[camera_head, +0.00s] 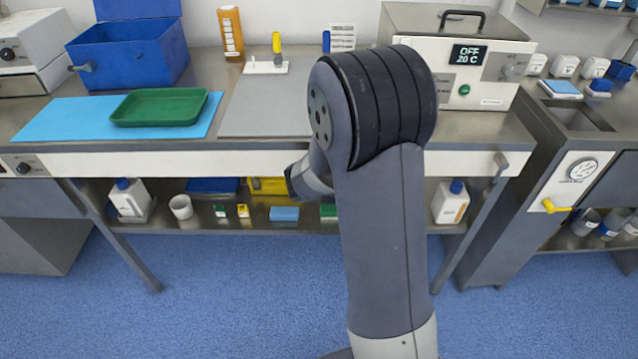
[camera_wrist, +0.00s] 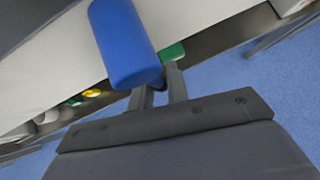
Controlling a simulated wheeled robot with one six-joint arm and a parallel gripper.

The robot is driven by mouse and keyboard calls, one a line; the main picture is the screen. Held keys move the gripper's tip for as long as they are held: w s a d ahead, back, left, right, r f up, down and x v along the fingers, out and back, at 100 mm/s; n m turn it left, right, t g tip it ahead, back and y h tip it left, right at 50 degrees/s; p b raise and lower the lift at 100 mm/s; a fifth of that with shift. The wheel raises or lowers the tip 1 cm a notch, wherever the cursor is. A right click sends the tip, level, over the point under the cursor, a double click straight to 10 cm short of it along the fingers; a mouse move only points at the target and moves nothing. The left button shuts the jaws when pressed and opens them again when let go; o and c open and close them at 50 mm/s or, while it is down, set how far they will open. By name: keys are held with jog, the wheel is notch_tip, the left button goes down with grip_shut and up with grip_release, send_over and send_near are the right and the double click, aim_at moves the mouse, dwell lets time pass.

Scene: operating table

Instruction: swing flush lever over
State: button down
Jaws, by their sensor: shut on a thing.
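In the wrist view a thick blue grip (camera_wrist: 126,45), which looks like the lever's handle, stands out in front of a white panel. My gripper (camera_wrist: 160,84) is shut on its near end, with a grey finger on either side. The lever's pivot and far end are not clear. In the head view my arm covers the middle of the bench front, so the gripper and blue grip are hidden. A yellow lever (camera_head: 556,206) sits below a round dial (camera_head: 582,170) on the right-hand unit, apart from my arm.
The steel bench (camera_head: 300,146) has a white front. On it are a green tray (camera_head: 160,107), a blue box (camera_head: 128,52) and an oven-like device (camera_head: 458,55). Bottles and small blocks stand on the shelf below. The blue floor (camera_head: 230,290) in front is clear.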

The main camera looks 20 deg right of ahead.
jog(key=shift+s+f, duration=0.1)
jog(key=c, duration=1.4)
grip_release()
jog(key=p+v, duration=0.3)
jog(key=v, duration=0.7)
jog(key=shift+s+a+r, duration=0.2)
jog(key=shift+r, duration=0.1)
